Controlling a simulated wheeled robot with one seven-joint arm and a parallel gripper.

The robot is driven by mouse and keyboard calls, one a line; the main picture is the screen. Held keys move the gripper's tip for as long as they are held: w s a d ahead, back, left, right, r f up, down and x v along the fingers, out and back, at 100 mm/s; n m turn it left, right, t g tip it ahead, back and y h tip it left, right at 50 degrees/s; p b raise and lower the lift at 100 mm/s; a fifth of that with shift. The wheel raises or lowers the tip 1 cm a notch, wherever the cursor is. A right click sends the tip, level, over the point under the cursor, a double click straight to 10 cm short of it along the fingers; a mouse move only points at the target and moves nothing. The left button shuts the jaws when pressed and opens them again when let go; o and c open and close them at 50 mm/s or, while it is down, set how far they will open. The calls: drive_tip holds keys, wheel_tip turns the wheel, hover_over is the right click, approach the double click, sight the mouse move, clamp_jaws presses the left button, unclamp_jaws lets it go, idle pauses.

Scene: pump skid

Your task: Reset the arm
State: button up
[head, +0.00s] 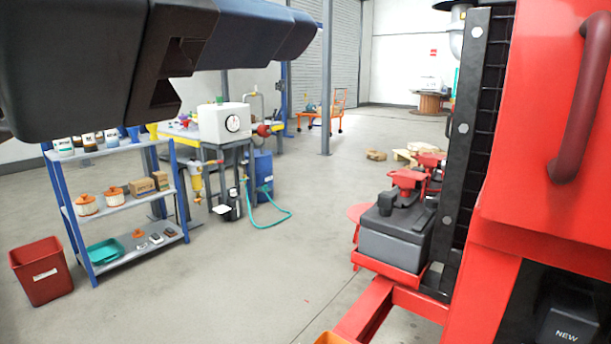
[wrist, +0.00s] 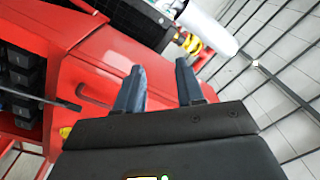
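My gripper (wrist: 160,88) shows in the wrist view with its two dark blue fingers apart and nothing between them. Beyond the fingers is a red cabinet (wrist: 105,65) with a handle, and I cannot tell whether the fingers touch it. In the head view my arm (head: 120,60) crosses the upper left, and my gripper's fingers do not show there.
The red cabinet (head: 540,140) stands close on the right. A dark grey box (head: 393,238) sits on a red frame beside it. A blue shelf rack (head: 130,195), a red bin (head: 41,272) and a pump bench stand left. The middle floor (head: 300,160) is mostly clear.

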drive_tip(key=w+d+f+n+t+y+p, duration=0.2)
drive_tip(key=w+f+n+y, duration=0.15)
drive_tip(key=f+n, duration=0.35)
drive_tip(key=w+d+f+n+t+y+p, duration=0.1)
drive_tip(key=w+d+f+n+t+y, duration=0.1)
drive_tip(key=w+f+n, duration=0.5)
drive_tip(key=s+d+f+n+g+y+p, duration=0.1)
drive_tip(key=s+d+f+n+y, duration=0.15)
drive_tip(key=f, duration=0.55)
drive_tip(key=s+d+f+n+g+y+p, duration=0.1)
drive_tip(key=s+d+f+n+y, duration=0.2)
drive_tip(key=f, duration=0.5)
drive_tip(key=s+d+f+g+y+p, duration=0.1)
drive_tip(key=s+d+f+p, duration=0.1)
drive_tip(key=s+d+f, duration=0.35)
drive_tip(key=s+d+f+g+y+p, duration=0.1)
drive_tip(key=s+d+f, duration=0.15)
drive_tip(key=s, duration=0.55)
drive_tip(key=s+d+r+m+h+p, duration=0.1)
drive_tip(key=s+d+r, duration=0.2)
drive_tip(key=s, duration=0.5)
drive_tip(key=s+d+r+m+h+p, duration=0.1)
drive_tip(key=s+d+r+m+p, duration=0.1)
drive_tip(key=s, duration=0.6)
drive_tip(key=shift+s+d+r, duration=0.4)
drive_tip(key=shift+d+r, duration=0.35)
drive_tip(key=shift+d, duration=0.3)
